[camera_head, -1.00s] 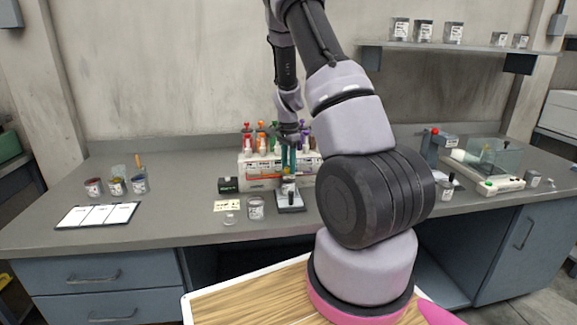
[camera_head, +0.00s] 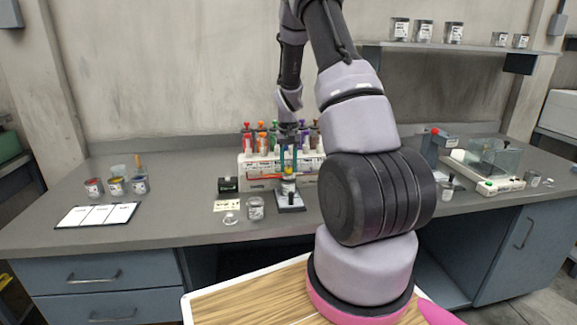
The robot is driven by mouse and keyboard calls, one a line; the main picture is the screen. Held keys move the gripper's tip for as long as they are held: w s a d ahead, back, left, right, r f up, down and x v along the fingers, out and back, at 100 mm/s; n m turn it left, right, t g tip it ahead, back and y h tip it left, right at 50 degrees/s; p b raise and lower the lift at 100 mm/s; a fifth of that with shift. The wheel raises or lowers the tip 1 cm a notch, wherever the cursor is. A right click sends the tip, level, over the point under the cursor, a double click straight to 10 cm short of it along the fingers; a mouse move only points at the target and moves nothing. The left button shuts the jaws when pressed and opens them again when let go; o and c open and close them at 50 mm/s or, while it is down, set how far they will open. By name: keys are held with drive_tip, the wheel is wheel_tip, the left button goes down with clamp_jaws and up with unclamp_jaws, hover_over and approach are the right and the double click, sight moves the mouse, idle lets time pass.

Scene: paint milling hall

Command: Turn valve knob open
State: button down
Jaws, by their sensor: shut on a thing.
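A white dispenser rack (camera_head: 262,185) with a row of colored upright tubes stands on the grey bench against the wall. My gripper (camera_head: 288,172) points down at the front of the rack, right of its middle, with its teal fingers close together. It is shut on a small part there, which I take to be the valve knob; the fingers and the small size hide its shape and how far it is turned. A small can with a pale label (camera_head: 289,188) is below the fingers, on a dark-and-light stand (camera_head: 291,204).
A labeled jar (camera_head: 255,208), a clear dish (camera_head: 231,218) and a black box (camera_head: 228,184) stand left of the stand. A clipboard (camera_head: 97,214) and several paint pots (camera_head: 116,186) are farther left. A balance (camera_head: 490,165) is at the right.

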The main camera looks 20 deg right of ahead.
sight(288, 168)
drive_tip(key=shift+n, duration=0.8)
drive_tip(key=c, duration=0.5)
unclamp_jaws()
drive_tip(key=shift+c, duration=0.2)
drive_tip(key=shift+r, duration=0.1)
wheel_tip(288, 168, up, 11)
